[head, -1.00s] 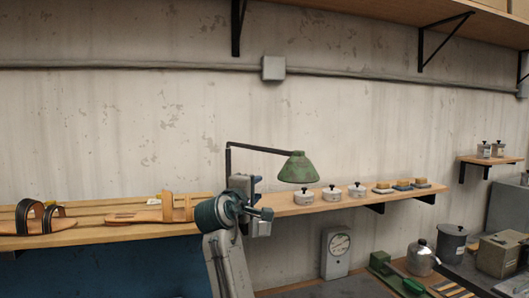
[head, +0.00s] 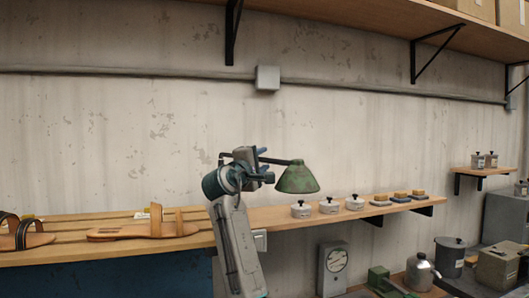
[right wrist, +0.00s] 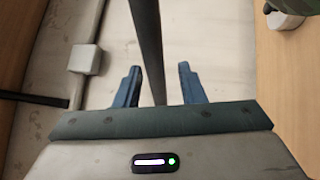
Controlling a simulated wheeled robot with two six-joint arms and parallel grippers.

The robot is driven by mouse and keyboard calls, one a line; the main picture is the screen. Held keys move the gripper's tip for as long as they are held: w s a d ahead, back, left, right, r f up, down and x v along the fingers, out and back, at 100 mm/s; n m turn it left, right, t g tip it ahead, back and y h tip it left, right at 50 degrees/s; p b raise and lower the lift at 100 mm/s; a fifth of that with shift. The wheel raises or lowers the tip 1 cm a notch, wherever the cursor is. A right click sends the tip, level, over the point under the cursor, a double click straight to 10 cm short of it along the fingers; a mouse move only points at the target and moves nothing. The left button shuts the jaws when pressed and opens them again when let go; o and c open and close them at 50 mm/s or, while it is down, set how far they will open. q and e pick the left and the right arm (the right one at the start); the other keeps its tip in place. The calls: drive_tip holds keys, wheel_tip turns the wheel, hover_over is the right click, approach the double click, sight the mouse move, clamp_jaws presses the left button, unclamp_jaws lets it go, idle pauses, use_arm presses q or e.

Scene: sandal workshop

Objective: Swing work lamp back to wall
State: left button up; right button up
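The work lamp has a green shade (head: 297,178) hanging at the end of a thin black arm (head: 279,161), above the wall shelf. My right gripper (head: 264,164) is up at the black arm, left of the shade. In the right wrist view the dark lamp arm (right wrist: 148,40) runs between the two blue fingers of this gripper (right wrist: 160,84). The fingers are open, with a gap on each side of the bar, wider on the right. The lamp's post is mostly hidden behind my right arm. My left gripper is not in view.
A conduit box (head: 267,77) is on the wall above.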

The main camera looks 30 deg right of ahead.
drive_tip(key=shift+x, duration=0.9)
drive_tip(key=shift+s+r, duration=0.1)
drive_tip(key=shift+c, duration=0.3)
clamp_jaws()
drive_tip(key=shift+d, duration=0.15)
